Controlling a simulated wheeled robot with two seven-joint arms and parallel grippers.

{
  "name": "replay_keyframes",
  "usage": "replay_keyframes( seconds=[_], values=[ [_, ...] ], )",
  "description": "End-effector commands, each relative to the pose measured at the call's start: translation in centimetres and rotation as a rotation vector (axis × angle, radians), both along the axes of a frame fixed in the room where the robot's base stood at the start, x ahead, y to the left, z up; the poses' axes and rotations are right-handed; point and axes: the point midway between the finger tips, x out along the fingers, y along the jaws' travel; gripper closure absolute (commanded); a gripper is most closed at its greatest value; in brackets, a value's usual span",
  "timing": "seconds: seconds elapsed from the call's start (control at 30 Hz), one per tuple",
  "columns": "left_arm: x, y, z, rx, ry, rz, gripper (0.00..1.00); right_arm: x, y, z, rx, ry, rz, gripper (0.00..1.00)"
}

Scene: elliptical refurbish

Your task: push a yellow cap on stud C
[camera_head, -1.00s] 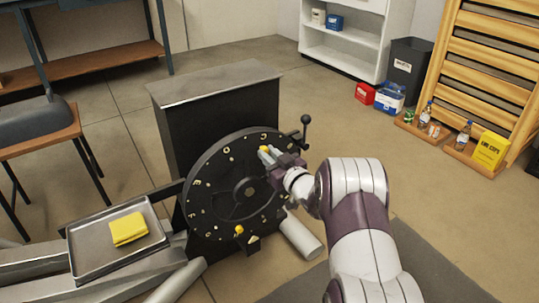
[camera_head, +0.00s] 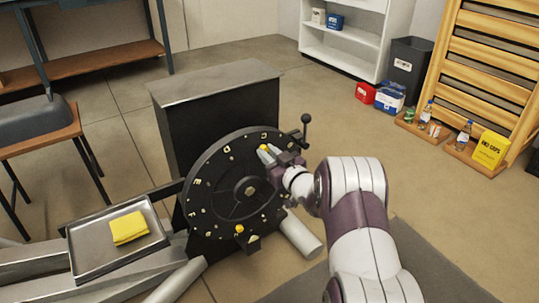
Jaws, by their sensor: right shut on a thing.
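A black upright wheel (camera_head: 222,196) carries small pale letters and studs around its face. My right gripper (camera_head: 269,153) is at the wheel's upper right part, shut on a small yellow cap (camera_head: 263,148). The cap is at or close to the wheel face; I cannot tell whether it touches a stud. The letter by it is too small to read surely, and my fingers partly hide that area. Another yellow cap (camera_head: 239,229) sits low on the wheel. My left gripper is not in view.
A metal tray (camera_head: 88,264) with a folded yellow cloth (camera_head: 129,228) lies left of the wheel. A black lever with a knob (camera_head: 306,119) stands at the wheel's upper right. A dark cabinet (camera_head: 215,83) is behind it. A yellow box (camera_head: 489,149) stands far right.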

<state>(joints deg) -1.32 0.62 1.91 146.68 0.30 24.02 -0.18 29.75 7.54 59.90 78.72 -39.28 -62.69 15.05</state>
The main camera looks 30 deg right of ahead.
Motion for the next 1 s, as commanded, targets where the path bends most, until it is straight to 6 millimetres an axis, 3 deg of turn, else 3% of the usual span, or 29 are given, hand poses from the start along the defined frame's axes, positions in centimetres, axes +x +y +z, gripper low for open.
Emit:
replay_keyframes(
  seconds=[0.77,0.8,0.83,0.87,1.0],
  values=[
    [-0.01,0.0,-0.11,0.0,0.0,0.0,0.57,0.75,0.05,0.01,0.0,-0.001,0.0,1.0],
    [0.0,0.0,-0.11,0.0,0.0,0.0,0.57,0.75,0.05,0.02,0.0,-0.001,0.0,0.67],
    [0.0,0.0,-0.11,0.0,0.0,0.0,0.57,0.76,0.05,0.02,0.0,-0.001,0.0,0.57],
    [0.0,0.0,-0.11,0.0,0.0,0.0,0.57,0.75,0.05,0.02,0.0,-0.001,0.0,0.5],
    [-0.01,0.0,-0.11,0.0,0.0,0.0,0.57,0.75,0.06,0.01,0.0,-0.001,0.0,0.5]
  ],
)
